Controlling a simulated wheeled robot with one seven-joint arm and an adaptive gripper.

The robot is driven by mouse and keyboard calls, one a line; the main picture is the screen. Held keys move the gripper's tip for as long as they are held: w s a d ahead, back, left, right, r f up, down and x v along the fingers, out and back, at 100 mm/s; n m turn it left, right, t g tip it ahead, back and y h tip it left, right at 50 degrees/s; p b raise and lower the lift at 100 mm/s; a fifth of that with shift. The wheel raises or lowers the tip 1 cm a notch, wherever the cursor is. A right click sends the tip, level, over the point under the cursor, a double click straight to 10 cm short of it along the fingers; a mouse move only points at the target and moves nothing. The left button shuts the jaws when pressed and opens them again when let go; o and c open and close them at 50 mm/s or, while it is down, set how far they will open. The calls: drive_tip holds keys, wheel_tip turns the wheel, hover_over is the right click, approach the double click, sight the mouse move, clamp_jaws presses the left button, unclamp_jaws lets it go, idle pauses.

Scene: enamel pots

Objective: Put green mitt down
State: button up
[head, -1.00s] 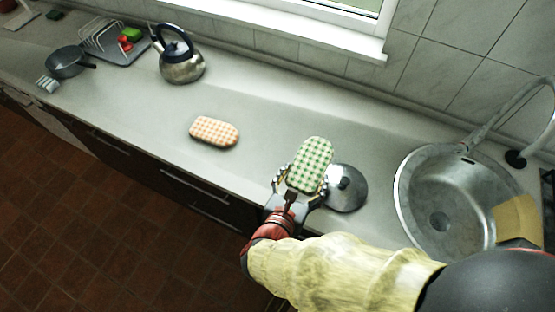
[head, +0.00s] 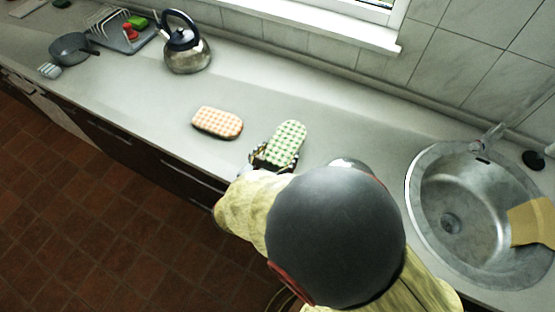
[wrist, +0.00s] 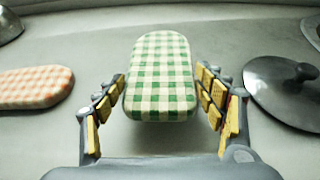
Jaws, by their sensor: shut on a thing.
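The green checked mitt (head: 287,141) is over the counter, just right of the orange checked mitt (head: 218,122). My gripper (head: 268,157) is shut on its near end; my arm partly hides the gripper in the head view. In the wrist view the green mitt (wrist: 160,62) lies between the two yellow-padded fingers of my gripper (wrist: 161,88), pointing away from me. Whether its underside touches the counter I cannot tell.
The orange mitt (wrist: 35,87) lies at left in the wrist view, and a grey lid with a knob (wrist: 285,92) at right. The sink (head: 465,205) is at right, a kettle (head: 187,52) at back left. Counter behind the green mitt is clear.

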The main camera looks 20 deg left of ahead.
drive_tip(key=shift+f+b, duration=0.65)
drive_tip(key=shift+f, duration=0.95)
drive_tip(key=shift+f, duration=0.15)
drive_tip(key=o, duration=1.1)
drive_tip(key=shift+o, duration=0.3)
drive_tip(key=shift+r, duration=0.25)
